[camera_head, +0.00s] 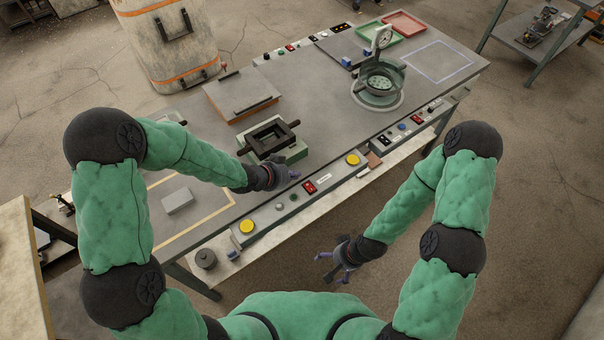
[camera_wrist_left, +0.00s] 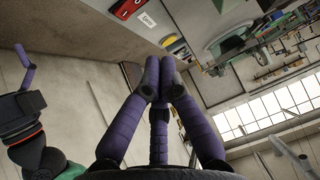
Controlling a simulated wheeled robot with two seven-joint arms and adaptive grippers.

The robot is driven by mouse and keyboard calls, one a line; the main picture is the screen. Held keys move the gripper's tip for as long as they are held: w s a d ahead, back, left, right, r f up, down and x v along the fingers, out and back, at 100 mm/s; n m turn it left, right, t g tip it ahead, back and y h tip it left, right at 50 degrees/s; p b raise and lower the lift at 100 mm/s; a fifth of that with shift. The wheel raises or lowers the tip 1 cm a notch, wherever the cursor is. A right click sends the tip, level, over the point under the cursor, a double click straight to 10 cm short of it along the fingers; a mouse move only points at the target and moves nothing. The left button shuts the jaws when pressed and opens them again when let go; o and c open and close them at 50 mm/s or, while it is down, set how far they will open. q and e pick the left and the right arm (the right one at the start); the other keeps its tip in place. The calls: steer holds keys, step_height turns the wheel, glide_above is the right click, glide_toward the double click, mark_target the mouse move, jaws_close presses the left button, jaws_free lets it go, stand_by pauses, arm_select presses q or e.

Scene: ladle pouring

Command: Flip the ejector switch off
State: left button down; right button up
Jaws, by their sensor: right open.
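The red switch (camera_head: 309,187) sits on the table's front control strip, beside a small white label (camera_head: 323,177). In the left wrist view the red switch (camera_wrist_left: 127,8) is cut by the top edge, next to the label (camera_wrist_left: 147,18), which seems to read "Eject". The switch's on or off position is too small to tell. My left gripper (camera_head: 293,175) is just left of and behind the switch, apart from it. Its purple fingertips (camera_wrist_left: 160,65) meet with nothing seen between them. My right gripper (camera_head: 335,268) is open and empty, over the floor in front of the table.
A yellow button (camera_head: 353,160) lies right of the label, and another yellow button (camera_head: 247,226) is at the strip's left end. A black-framed mould (camera_head: 270,138) stands behind my left gripper. A round scale (camera_head: 378,92) stands farther right. A grey block (camera_head: 177,201) lies left.

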arm_select(q)
steer(key=shift+a+p+v, duration=0.25)
steer(key=shift+p+v, duration=0.15)
steer(key=shift+v, duration=1.25)
arm_select(e)
steer(key=shift+r, duration=0.6)
arm_select(q)
steer(key=shift+w+f, duration=0.1)
steer(key=shift+w, duration=0.05)
arm_select(e)
steer(key=shift+a, duration=0.15)
